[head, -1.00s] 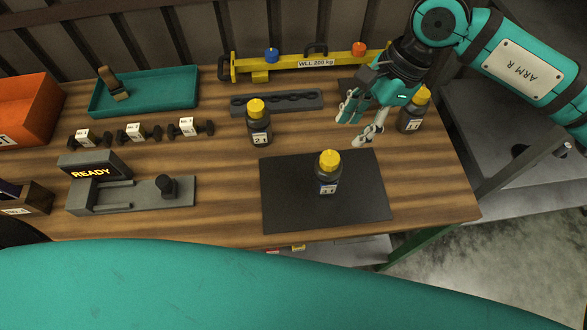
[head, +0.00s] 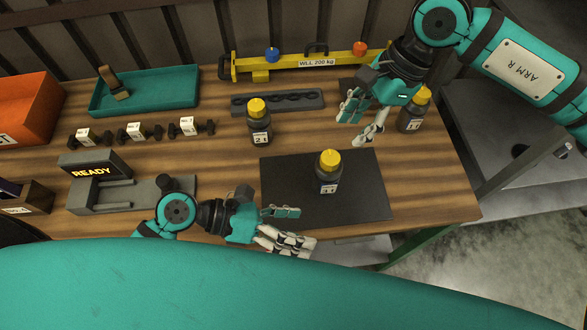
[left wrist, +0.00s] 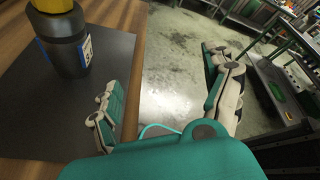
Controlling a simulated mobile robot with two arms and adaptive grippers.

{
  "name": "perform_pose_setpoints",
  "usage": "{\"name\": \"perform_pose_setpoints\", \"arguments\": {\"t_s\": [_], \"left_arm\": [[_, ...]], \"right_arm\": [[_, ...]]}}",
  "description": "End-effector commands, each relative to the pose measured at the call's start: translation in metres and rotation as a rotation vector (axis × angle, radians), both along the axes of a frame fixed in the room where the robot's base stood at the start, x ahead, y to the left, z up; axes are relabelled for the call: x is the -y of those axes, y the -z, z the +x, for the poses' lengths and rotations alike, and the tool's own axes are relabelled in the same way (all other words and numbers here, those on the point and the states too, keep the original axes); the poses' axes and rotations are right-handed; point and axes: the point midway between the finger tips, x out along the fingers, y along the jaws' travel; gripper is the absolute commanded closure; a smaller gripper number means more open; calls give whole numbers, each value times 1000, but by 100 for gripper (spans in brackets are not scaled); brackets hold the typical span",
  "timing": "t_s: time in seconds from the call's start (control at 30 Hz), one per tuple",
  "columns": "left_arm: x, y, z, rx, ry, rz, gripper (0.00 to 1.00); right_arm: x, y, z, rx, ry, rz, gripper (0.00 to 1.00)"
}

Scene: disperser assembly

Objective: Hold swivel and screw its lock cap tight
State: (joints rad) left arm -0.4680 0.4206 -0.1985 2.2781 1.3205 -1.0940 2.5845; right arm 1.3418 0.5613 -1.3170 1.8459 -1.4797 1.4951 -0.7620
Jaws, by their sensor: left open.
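A dark bottle-shaped body with a yellow ribbed cap (head: 329,172) stands upright on the black mat (head: 285,210). I cannot tell whether its cap is tight. In the left wrist view the same body (left wrist: 68,50) stands at the upper left, beside my spread fingers. My left gripper (head: 302,228) is open and empty at the mat's front edge, in front of the body and not touching it. My right gripper (head: 360,122) is open and empty above the table behind the mat, near another yellow-capped body (head: 412,117). No piece is plainly recognisable as a swivel.
A third yellow-capped body (head: 260,130) stands behind the mat. A grey slotted rack (head: 277,103), a yellow beam (head: 300,64) and a teal tray (head: 145,92) lie further back. A grey fixture (head: 120,197) with a READY display stands left. The table's right edge is close.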

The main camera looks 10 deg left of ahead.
Motion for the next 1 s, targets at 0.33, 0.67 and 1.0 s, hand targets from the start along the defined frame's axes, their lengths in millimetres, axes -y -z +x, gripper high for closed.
{"name": "perform_pose_setpoints", "arguments": {"t_s": [0.33, 0.67, 1.0], "left_arm": [[-27, 26, 68, 225, 80, -57, 16], [-32, 42, 126, 560, 138, -220, 16], [-18, 41, 141, 675, 138, -274, 16]], "right_arm": [[0, 0, 0, 0, 0, 0, 62], [0, 0, 0, 0, 0, 0, 62], [0, 0, 0, 0, 0, 0, 62]]}}
